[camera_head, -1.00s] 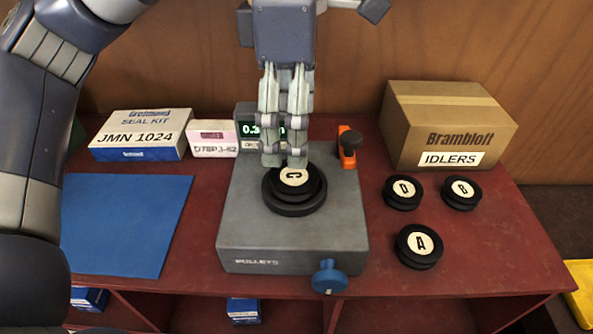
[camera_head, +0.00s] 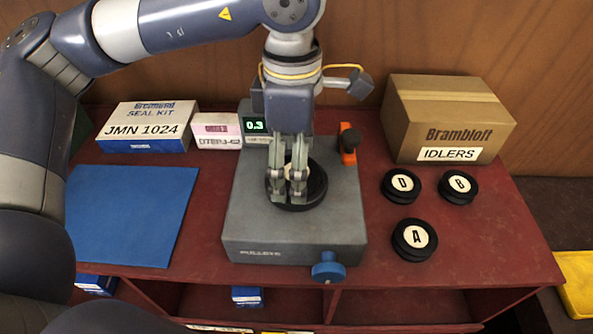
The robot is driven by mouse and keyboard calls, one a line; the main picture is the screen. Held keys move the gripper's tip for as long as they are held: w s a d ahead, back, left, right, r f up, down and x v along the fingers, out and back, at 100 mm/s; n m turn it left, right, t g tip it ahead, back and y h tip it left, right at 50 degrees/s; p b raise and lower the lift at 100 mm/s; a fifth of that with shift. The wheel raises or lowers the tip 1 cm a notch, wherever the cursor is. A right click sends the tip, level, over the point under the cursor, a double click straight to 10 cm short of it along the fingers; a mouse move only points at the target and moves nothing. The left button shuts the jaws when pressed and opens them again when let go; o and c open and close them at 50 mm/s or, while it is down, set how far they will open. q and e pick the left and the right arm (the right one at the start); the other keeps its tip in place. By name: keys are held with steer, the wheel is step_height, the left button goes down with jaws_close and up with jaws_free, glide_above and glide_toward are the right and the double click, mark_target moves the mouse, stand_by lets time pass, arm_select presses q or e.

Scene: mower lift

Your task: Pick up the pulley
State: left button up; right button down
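A black pulley (camera_head: 314,191) rests on the flat top of a grey device (camera_head: 345,217) marked "PULLEYS". Its pale label is mostly hidden behind my fingers. My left gripper (camera_head: 289,193) points down at it from above, its fingertips over the front middle of the pulley. The fingers are close together, and I cannot tell whether they grip its hub. Three more black pulleys, labelled D (camera_head: 401,186), B (camera_head: 457,187) and A (camera_head: 414,239), sit on the red bench right of the device. My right gripper is not in view.
A blue mat (camera_head: 131,215) lies clear at left. Behind it stand a seal kit box (camera_head: 147,128) and a small pale box (camera_head: 217,131). An "IDLERS" carton (camera_head: 447,119) stands back right. The device has an orange clamp (camera_head: 348,145) and blue knob (camera_head: 328,267).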

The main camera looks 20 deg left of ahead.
arm_select(q)
steer(key=c, duration=1)
steer(key=shift+o, duration=0.2)
steer(key=shift+r, duration=0.15)
